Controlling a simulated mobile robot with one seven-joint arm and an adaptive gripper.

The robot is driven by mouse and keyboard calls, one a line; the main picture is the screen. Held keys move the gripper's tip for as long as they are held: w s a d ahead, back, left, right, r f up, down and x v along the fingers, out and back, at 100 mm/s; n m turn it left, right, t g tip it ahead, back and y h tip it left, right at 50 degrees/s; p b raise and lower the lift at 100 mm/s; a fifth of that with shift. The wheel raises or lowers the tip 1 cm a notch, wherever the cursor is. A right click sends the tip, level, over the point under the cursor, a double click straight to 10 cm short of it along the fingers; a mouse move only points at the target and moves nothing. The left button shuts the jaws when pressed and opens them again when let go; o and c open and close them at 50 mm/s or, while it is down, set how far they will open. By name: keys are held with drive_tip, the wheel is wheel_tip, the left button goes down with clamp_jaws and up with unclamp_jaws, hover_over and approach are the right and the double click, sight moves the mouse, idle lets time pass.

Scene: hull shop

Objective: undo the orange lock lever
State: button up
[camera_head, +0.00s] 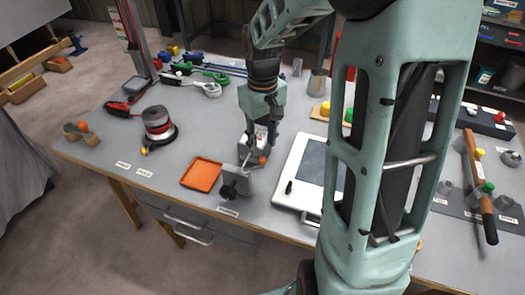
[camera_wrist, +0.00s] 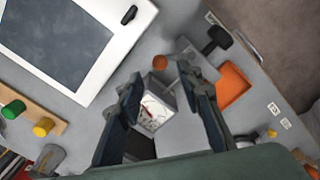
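An orange ball-shaped knob (camera_wrist: 159,62) shows just beyond my fingertips in the wrist view; it is likely the end of the lock lever, whose arm I cannot make out. In the head view the orange knob (camera_head: 262,160) is beside my gripper's tip. My gripper (camera_wrist: 157,84) is open, pointing down at the bench. A small box with a white dial face and red marks (camera_wrist: 153,110) shows between its fingers; I cannot tell whether they touch it. A grey plate (camera_head: 237,181) with a black handle (camera_head: 229,190) stands beside the knob.
An orange tray (camera_head: 202,173) lies left of the grey plate. A white-framed panel (camera_head: 285,184) lies to the right. A wire spool (camera_head: 157,125) stands farther left. Yellow and green knobs (camera_wrist: 12,109) sit on a wooden strip.

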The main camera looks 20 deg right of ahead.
sight(262, 157)
wheel_tip(262, 157, up, 6)
drive_tip(key=shift+r, duration=0.25)
idle(0.4)
